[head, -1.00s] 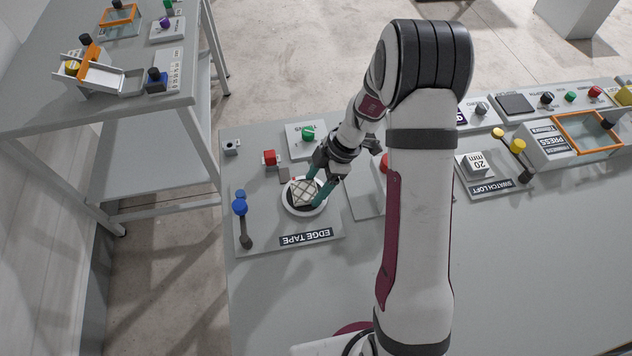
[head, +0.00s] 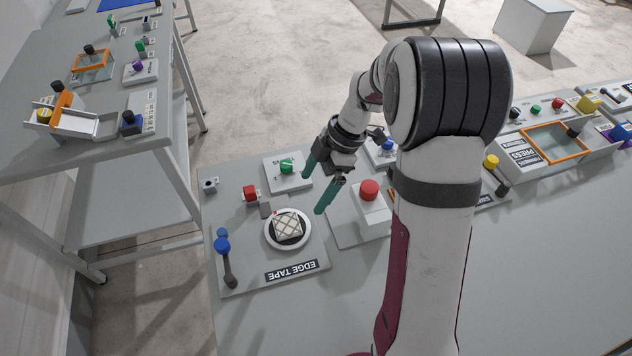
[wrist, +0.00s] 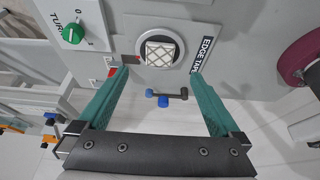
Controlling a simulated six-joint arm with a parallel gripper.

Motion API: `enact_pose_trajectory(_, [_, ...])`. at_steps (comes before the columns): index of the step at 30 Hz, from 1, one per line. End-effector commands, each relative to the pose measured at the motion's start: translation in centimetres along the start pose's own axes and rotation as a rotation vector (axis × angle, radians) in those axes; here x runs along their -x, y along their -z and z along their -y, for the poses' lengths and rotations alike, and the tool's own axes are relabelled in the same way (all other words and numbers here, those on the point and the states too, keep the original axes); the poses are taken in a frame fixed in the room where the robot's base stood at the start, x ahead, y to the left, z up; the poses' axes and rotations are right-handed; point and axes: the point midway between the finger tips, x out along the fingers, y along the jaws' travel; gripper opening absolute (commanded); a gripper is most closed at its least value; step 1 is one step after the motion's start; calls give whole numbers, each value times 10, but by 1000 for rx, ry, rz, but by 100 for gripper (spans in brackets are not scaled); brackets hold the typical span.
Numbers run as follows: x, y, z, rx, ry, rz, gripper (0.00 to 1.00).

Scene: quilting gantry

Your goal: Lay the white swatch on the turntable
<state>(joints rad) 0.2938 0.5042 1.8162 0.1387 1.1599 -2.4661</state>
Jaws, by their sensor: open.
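The white swatch (head: 287,227), a pale square with a dark lattice pattern, lies on the round turntable (head: 271,240), which has a white rim and a dark centre. The swatch also shows in the wrist view (wrist: 160,50), resting within the turntable's rim. My gripper (head: 312,192) is open and empty, with its green fingers raised above the table to the right of the turntable in the head view. In the wrist view my gripper (wrist: 154,78) has its fingers wide apart, with nothing between the tips.
The turntable stands on a plate labelled EDGE TAPE (head: 291,271). Around it are a blue-knobbed lever (head: 225,262), a red block (head: 250,193), a green knob (head: 287,168) and a red button (head: 370,189). The front of the table is clear.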

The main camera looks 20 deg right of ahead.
Motion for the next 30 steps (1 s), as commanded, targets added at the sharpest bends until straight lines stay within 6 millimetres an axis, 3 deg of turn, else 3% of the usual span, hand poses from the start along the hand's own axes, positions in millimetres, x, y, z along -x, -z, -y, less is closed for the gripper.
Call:
enact_pose_trajectory(2, [8,2,1,-11,0,2,100])
enact_pose_trajectory(5, [26,22,21,-186,4,22,100])
enact_pose_trajectory(8, [51,59,72,-600,-1,73,100])
enact_pose_trajectory(9, [58,72,98,-801,-12,97,100])
enact_pose_trajectory(11, [64,85,137,-1094,-41,131,100])
enact_pose_trajectory(15, [64,95,210,-1667,-140,171,100])
enact_pose_trajectory(18, [59,94,240,-1917,-197,173,100])
enact_pose_trajectory(22, [56,91,252,-2043,-227,172,100])
enact_pose_trajectory(30, [56,91,252,-2048,-227,171,100])
